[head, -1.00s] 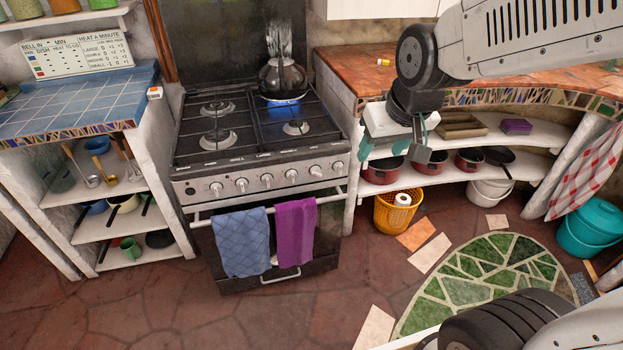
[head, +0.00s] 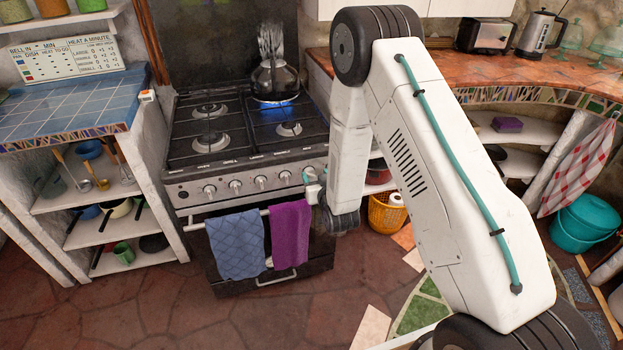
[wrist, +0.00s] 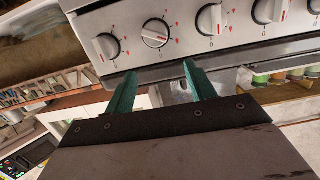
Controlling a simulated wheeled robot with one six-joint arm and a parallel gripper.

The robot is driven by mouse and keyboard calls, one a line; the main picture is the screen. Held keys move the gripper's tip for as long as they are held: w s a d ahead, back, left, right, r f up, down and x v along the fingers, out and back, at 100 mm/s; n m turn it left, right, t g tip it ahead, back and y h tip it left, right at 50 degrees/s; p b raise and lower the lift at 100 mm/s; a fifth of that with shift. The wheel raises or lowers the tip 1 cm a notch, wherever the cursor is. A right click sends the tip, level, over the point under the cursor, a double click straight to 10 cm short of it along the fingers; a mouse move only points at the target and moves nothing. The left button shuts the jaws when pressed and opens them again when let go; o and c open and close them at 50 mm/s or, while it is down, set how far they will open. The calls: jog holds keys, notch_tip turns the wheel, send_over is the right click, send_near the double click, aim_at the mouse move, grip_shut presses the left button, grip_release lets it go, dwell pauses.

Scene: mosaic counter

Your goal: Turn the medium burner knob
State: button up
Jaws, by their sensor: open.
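A row of several silver burner knobs (head: 235,187) runs along the stove's front panel. Labels above them are too small to read, so I cannot tell which is the medium burner's. My gripper (head: 313,182) is in front of the right end of the row in the head view. In the wrist view my gripper (wrist: 160,68) is open and empty, its teal fingertips short of the panel. The knob nearest the gap between the fingers (wrist: 155,33) has a tilted red pointer. The fingers touch no knob.
The stove (head: 300,260) has an oven handle with a blue towel (head: 236,245) and a purple towel (head: 290,230) just below the knobs. A kettle (head: 274,80) stands over a lit blue flame at the back right burner. An orange basket (head: 385,215) sits right of the stove.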

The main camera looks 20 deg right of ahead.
aim_at(311, 177)
notch_tip(311, 177, down, 5)
jog(key=s+t, duration=0.2)
jog(key=w, duration=0.7)
jog(key=shift+r, duration=0.2)
jog(key=c, duration=1)
